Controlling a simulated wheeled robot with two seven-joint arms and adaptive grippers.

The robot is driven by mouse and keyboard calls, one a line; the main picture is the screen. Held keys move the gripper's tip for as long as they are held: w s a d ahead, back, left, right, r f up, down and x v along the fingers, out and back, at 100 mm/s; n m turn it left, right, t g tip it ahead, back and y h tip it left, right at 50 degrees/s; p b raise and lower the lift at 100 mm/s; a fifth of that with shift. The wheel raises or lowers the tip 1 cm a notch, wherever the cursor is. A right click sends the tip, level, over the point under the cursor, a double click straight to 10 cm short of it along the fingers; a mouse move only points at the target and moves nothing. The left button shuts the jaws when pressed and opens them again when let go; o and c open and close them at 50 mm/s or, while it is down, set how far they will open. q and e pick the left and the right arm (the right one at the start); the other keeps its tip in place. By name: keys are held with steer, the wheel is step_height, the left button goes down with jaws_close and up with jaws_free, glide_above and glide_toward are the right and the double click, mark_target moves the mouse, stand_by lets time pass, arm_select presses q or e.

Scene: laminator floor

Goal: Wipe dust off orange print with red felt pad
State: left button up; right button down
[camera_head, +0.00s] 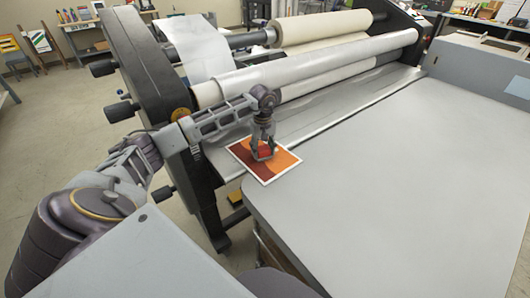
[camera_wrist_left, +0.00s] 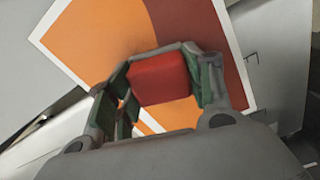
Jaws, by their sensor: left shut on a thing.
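The orange print (camera_head: 277,172) has a white border and orange and dark red areas. It lies at the corner where the laminator's feed bed meets the grey table. It also fills much of the left wrist view (camera_wrist_left: 88,38). My left gripper (camera_head: 263,154) points down over the print and is shut on the red felt pad (camera_wrist_left: 160,78), a small red block between its two fingers. In the head view the pad (camera_head: 264,151) shows low between the fingers, over the print. I cannot tell whether it touches the print. No dust can be made out. My right gripper is not in view.
The laminator (camera_head: 150,80) with its long rollers (camera_head: 320,68) stands just behind the print. The grey table top (camera_head: 400,170) to the right is bare. A grey box-like unit (camera_head: 480,75) stands at the table's far right.

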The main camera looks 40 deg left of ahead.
arm_select(q)
steer(key=shift+w+a, duration=0.1)
steer(key=shift+a, duration=0.6)
steer(key=shift+a+f, duration=0.1)
steer(key=shift+w+a+b, duration=0.2)
steer(key=shift+a+b, duration=0.25)
steer(key=shift+a, duration=0.15)
steer(key=shift+w+a, duration=0.2)
steer(key=shift+a, duration=0.7)
steer(key=shift+w+a+b, duration=0.2)
steer(key=shift+a+b, duration=0.1)
steer(key=shift+a, duration=0.45)
steer(key=shift+w+a+b, duration=0.15)
steer(key=shift+a+b, duration=0.15)
steer(key=shift+a, duration=0.4)
